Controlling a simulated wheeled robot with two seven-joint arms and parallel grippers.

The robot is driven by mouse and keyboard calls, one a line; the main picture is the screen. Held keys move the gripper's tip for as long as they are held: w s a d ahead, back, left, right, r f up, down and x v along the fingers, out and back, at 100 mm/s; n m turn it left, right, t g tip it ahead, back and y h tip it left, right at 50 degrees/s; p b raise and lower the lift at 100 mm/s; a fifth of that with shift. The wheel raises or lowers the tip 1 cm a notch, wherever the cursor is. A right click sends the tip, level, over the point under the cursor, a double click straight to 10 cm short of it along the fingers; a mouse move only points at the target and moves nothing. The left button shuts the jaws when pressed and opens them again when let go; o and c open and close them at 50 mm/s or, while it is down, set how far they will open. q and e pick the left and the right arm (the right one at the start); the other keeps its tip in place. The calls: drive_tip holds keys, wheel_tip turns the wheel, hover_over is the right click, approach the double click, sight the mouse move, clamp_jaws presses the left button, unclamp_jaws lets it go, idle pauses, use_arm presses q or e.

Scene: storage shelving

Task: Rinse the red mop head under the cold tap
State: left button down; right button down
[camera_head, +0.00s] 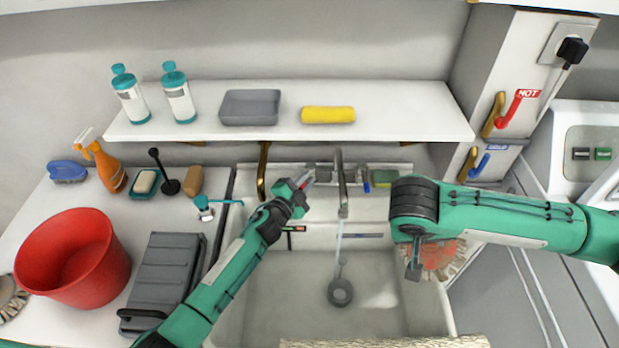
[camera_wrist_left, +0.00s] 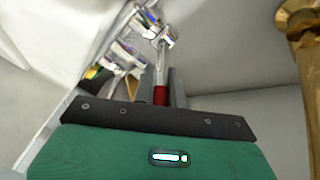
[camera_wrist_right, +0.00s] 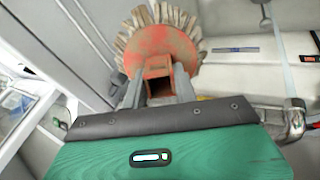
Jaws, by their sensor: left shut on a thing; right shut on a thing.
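The red mop head (camera_head: 440,256) with its pale fringe is at the sink's right side, partly hidden by my right arm. My right gripper (camera_head: 414,270) is shut on its red socket, seen in the right wrist view (camera_wrist_right: 160,80). The chrome tap spout (camera_head: 343,185) stands at the sink's back. A thin pale streak (camera_head: 339,242), looking like water, runs below it, apart from the mop head. A blue-marked lever (camera_head: 366,184) is right of the spout. My left gripper (camera_head: 302,183) is shut on the red-banded lever (camera_wrist_left: 161,94) left of the spout.
The sink basin (camera_head: 285,320) has a round grey drain piece (camera_head: 341,292). A red bucket (camera_head: 75,258) and grey case (camera_head: 165,275) stand on the left counter. A shelf (camera_head: 400,125) overhangs the tap. HOT (camera_head: 510,108) and COLD (camera_head: 480,163) valve levers are on the right.

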use_arm(q)
drive_tip(key=c, duration=1.5)
unclamp_jaws()
drive_tip(key=shift+o, duration=0.2)
